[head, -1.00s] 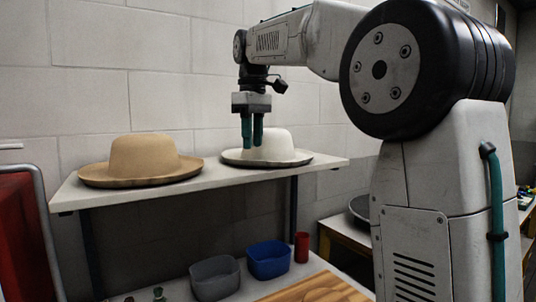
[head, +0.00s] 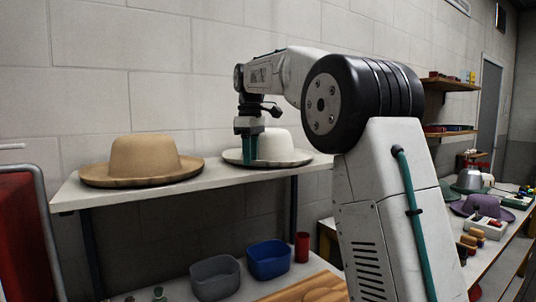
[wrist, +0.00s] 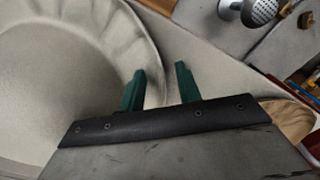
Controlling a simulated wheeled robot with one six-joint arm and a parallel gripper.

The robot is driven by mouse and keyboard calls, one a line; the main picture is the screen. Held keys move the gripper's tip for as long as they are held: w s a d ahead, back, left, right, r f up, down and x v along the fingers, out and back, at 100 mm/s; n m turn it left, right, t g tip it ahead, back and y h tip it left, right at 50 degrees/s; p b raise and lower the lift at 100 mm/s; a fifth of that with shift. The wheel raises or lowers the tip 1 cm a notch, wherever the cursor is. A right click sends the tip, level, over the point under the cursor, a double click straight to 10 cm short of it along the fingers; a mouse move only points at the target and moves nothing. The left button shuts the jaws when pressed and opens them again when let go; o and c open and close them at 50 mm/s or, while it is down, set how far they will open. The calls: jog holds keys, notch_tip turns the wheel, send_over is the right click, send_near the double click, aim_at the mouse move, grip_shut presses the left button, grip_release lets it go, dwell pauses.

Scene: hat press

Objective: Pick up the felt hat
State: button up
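A cream hat (head: 283,146) with a round crown and wide brim sits on the right part of a pale shelf (head: 200,178). A tan hat (head: 147,158) sits on the shelf's left part. My gripper (head: 249,163) points down at the left side of the cream crown, its fingertips at brim level. In the wrist view the cream hat (wrist: 60,60) fills the left side. The green fingers of my gripper (wrist: 162,72) are apart, one over the brim and the other just beyond its edge. Whether they touch the brim cannot be told.
Below the shelf are a grey bin (head: 215,278), a blue bin (head: 268,260) and a red cup (head: 302,247). A side table at the right holds a purple hat (head: 478,204) and other items. The shelf is clear between the two hats.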

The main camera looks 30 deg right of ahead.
jog(key=shift+f, duration=0.25)
grip_shut()
jog(key=shift+r, duration=0.1)
